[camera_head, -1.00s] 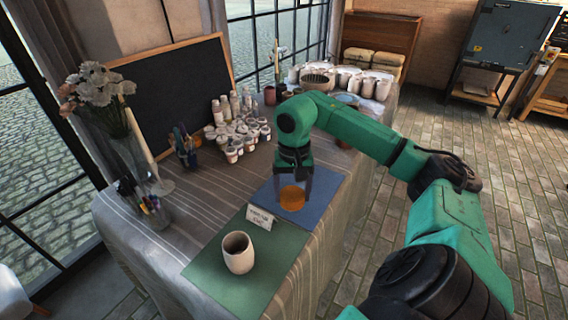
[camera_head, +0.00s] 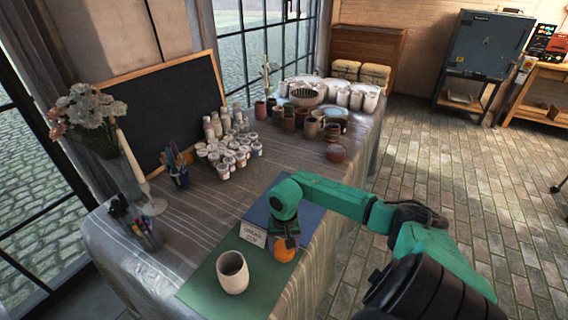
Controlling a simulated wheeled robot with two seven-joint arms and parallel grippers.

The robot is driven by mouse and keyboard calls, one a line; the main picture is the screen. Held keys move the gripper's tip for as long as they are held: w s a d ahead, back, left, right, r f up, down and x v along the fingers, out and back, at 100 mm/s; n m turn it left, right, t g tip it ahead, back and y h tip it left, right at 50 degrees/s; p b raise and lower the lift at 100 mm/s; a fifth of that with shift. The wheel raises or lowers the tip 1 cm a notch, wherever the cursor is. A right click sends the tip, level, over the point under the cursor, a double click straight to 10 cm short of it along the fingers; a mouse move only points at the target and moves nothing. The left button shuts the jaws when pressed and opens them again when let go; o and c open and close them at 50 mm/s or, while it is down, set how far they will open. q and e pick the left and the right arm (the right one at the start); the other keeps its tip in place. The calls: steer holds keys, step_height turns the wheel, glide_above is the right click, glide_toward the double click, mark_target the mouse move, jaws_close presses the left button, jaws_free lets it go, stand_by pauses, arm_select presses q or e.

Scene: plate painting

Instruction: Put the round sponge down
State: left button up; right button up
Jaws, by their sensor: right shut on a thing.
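The round orange sponge (camera_head: 284,250) is held by my right gripper (camera_head: 286,243), whose fingers are shut on it. It shows at the right side of the green mat (camera_head: 207,285), near the border with the blue mat (camera_head: 309,217). I cannot tell whether the sponge touches the mat. A pale clay cup (camera_head: 232,272) stands upright on the green mat, left of the sponge and apart from it. My left gripper is out of view.
A small lettered card (camera_head: 253,234) stands just left of the gripper. Several paint jars (camera_head: 230,155), a brush holder (camera_head: 178,172), a flower vase (camera_head: 122,165) and a blackboard (camera_head: 160,100) are farther back. The striped cloth (camera_head: 205,215) left of the mats is clear.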

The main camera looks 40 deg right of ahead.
mark_target(284, 247)
steer(key=shift+f, duration=0.15)
steer(key=o, duration=1.1)
steer(key=shift+r, duration=0.4)
step_height(284, 247, up, 12)
steer(key=b, duration=0.2)
steer(key=shift+f+b, duration=0.15)
steer(key=shift+b, duration=0.2)
